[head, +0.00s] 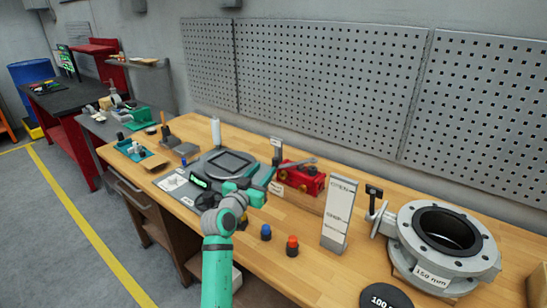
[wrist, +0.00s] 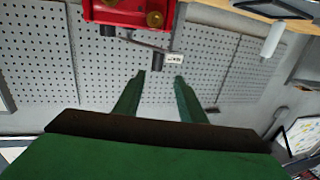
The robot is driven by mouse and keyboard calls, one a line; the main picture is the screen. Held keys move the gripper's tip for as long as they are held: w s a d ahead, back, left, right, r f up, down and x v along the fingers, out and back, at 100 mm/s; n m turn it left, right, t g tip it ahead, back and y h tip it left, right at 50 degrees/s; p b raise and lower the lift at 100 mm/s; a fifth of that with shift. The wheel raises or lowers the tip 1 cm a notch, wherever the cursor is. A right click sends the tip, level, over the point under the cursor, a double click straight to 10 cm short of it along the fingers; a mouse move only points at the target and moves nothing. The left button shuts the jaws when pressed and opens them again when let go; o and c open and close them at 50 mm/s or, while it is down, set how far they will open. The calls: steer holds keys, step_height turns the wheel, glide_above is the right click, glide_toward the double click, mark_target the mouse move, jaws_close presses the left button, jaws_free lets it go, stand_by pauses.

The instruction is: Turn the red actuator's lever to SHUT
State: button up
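The red actuator (head: 303,178) sits on a wooden block on the workbench, right of my gripper (head: 266,178). A grey lever (head: 297,163) lies across its top in the head view. In the wrist view, the actuator's red body (wrist: 122,14) is at the top edge, with a grey bar and dark ends below it. A small white label (wrist: 174,58) shows near the bar; its text is too small to read. In the wrist view my gripper (wrist: 160,77) is open, with nothing between its two green fingers. The fingertips appear apart from the lever.
A white upright sign block (head: 340,214) and a large grey flanged valve (head: 443,242) stand to the right. Blue (head: 266,232) and red (head: 292,245) knobs are in front. A grey device (head: 225,166) sits left of my gripper. Perforated panels (head: 320,70) line the wall.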

mark_target(274, 161)
steer(key=x, duration=0.8)
steer(key=shift+w+d, duration=0.25)
steer(key=shift+d, duration=0.2)
jaws_close()
